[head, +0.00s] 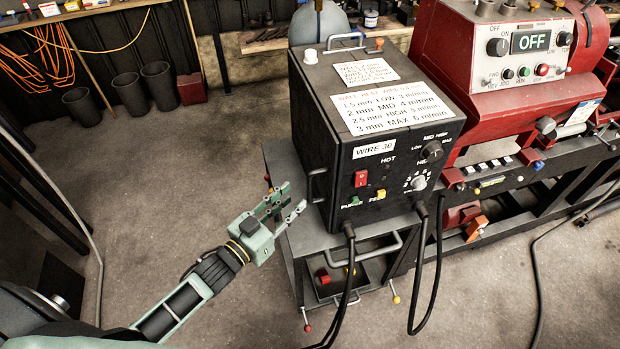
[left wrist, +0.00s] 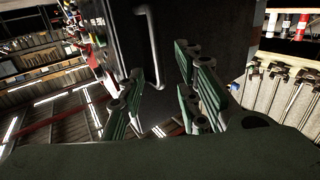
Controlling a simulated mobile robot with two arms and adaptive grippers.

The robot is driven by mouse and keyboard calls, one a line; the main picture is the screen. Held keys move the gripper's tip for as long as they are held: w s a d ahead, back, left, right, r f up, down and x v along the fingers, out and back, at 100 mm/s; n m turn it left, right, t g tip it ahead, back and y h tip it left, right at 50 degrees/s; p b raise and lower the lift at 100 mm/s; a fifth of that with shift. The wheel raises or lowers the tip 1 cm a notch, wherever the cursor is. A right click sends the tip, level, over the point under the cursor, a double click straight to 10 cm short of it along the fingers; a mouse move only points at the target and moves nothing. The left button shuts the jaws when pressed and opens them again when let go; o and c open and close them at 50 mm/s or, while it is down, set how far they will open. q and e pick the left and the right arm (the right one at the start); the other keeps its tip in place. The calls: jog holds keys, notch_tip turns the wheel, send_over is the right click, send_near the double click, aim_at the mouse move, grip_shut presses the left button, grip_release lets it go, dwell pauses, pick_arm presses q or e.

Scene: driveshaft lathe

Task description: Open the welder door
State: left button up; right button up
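The welder (head: 360,120) is a dark box on a cart, with paper labels on top and knobs, a red switch and cables on its front. A metal handle (head: 318,186) stands on its left side, near the front edge. That side's panel looks closed. My left gripper (head: 290,204) is open and empty, just left of the handle and apart from it. In the left wrist view the pale handle (left wrist: 152,45) hangs on the dark panel (left wrist: 205,30), ahead of the spread green fingers (left wrist: 165,95). My right gripper is in neither view.
The cart (head: 345,245) under the welder has a front bar handle and coloured knobs. A red lathe (head: 530,80) with an "OFF" display stands to the right. Black cables (head: 432,270) hang in front. The floor (head: 170,190) to the left is clear up to several dark bins (head: 125,92).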

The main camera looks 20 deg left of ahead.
aim_at(308, 186)
pick_arm(q)
jog(key=x, duration=0.4)
jog(key=r+p+x, duration=0.1)
jog(key=x, duration=0.2)
jog(key=shift+s+d, duration=0.1)
jog(key=shift+w+d+f, duration=0.1)
jog(key=shift+w+f, duration=0.05)
jog(key=shift+w, duration=0.2)
grip_shut()
